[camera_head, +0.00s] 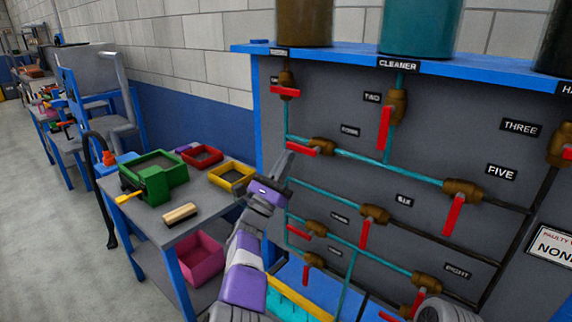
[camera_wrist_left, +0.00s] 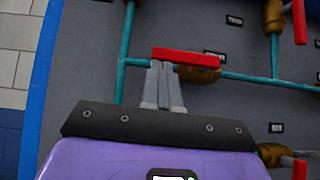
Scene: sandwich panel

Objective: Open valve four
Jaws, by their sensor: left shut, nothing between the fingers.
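The valve I take for valve four has a brass body (camera_head: 321,147) and a red handle (camera_head: 302,149). Its label (camera_head: 350,131) is too blurred to read. The handle points left, roughly along the pipe. My left gripper (camera_head: 287,160) is shut and empty, just below and left of the handle. In the left wrist view, the shut fingertips (camera_wrist_left: 160,64) reach the lower edge of the red handle (camera_wrist_left: 188,57), near its left part; I cannot tell whether they touch. The brass body (camera_wrist_left: 200,75) lies right of the fingers. My right gripper is out of view.
Other red-handled valves are around it: valve two's handle (camera_head: 384,128) above right, valve five's (camera_head: 453,214) right, and another (camera_head: 316,228) below. Teal pipes run between them on the grey panel (camera_head: 340,90). A table (camera_head: 160,225) with bins stands left.

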